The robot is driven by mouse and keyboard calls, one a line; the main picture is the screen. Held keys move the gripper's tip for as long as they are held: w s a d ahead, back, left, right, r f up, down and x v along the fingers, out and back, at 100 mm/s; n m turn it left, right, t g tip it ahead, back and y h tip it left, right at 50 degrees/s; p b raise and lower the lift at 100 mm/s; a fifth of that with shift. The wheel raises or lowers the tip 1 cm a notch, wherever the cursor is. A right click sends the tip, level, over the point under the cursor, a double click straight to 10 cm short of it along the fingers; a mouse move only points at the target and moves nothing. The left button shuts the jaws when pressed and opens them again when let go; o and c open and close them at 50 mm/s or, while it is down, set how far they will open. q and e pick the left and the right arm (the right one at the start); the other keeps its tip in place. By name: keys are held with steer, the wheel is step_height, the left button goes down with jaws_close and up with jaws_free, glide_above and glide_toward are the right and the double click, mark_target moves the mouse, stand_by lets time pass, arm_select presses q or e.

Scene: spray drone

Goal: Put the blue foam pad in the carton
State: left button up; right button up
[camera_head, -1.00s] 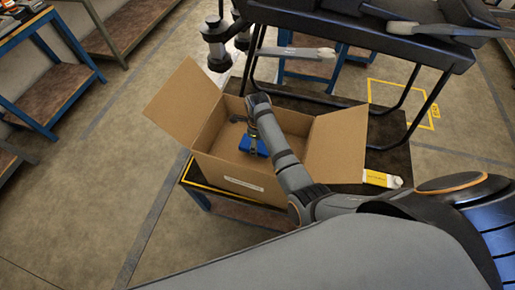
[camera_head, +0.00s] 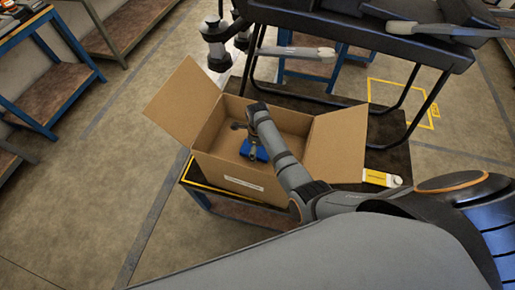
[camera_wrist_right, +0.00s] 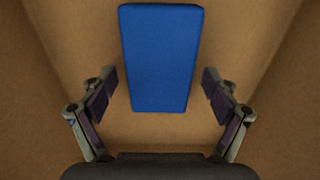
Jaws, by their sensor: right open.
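The blue foam pad (camera_head: 261,154) is inside the open carton (camera_head: 228,170), partly hidden by my right arm in the head view. In the right wrist view the pad (camera_wrist_right: 160,58) shows whole between carton walls, and it seems to lie on the carton's bottom. My right gripper (camera_head: 250,150) is down inside the carton above the pad. In the wrist view its fingers (camera_wrist_right: 158,88) are spread wide on both sides of the pad, with gaps, not touching it. My left gripper is not in view.
The carton's flaps (camera_head: 185,100) stand open. It rests on a low dark-topped table (camera_head: 390,160) with a white and yellow container (camera_head: 381,178) to its right. The large dark drone (camera_head: 350,30) stands behind on tubular legs.

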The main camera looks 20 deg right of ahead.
step_height(320, 180, up, 12)
steer(key=b, duration=0.1)
steer(key=shift+r, duration=0.15)
stand_by(0.5)
